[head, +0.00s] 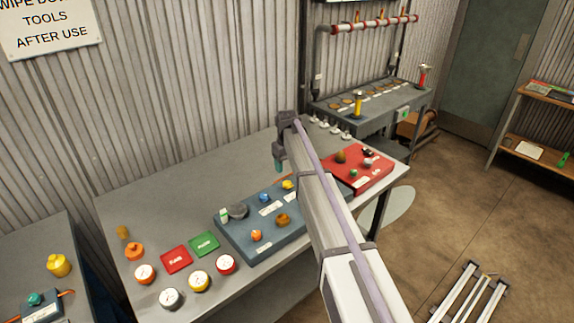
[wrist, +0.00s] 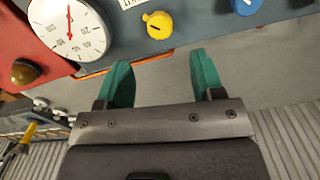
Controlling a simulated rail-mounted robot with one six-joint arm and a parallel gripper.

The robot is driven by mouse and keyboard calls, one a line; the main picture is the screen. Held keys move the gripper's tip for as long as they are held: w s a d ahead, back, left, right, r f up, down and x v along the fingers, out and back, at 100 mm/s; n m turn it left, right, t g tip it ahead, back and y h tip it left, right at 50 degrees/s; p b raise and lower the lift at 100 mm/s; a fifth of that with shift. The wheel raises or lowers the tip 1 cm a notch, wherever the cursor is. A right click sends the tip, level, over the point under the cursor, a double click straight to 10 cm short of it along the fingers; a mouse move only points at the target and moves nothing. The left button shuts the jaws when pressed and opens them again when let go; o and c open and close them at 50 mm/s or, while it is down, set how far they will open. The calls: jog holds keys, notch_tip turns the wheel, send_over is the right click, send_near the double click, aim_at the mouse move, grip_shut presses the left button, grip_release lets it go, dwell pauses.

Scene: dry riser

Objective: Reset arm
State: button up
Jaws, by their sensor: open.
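My arm reaches in from the lower right of the head view over the grey workbench (head: 150,200). My gripper (head: 279,164) hangs above the bench's back part, behind the blue board (head: 236,237). In the wrist view my gripper (wrist: 162,82) shows two teal fingertips spread apart, with nothing between them but bare bench surface behind. A yellow knob (wrist: 158,25) lies just beyond the fingertips, apart from them. A white dial gauge (wrist: 68,30) with a red needle is at the upper left; my arm seems to hide it in the head view.
A red board (head: 365,178) with small parts lies right of my arm. Several round gauges (head: 170,298), a red card (head: 176,260) and a green card (head: 204,243) lie at the left. A pipe stand (head: 370,100) rises behind. The bench's back left is clear.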

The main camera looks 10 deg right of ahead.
notch_tip(320, 180, up, 3)
jog(key=shift+f+p, duration=0.2)
jog(key=shift+p, duration=0.25)
jog(key=s+m, duration=0.4)
jog(key=s, duration=3.5)
jog(key=shift+a, duration=0.15)
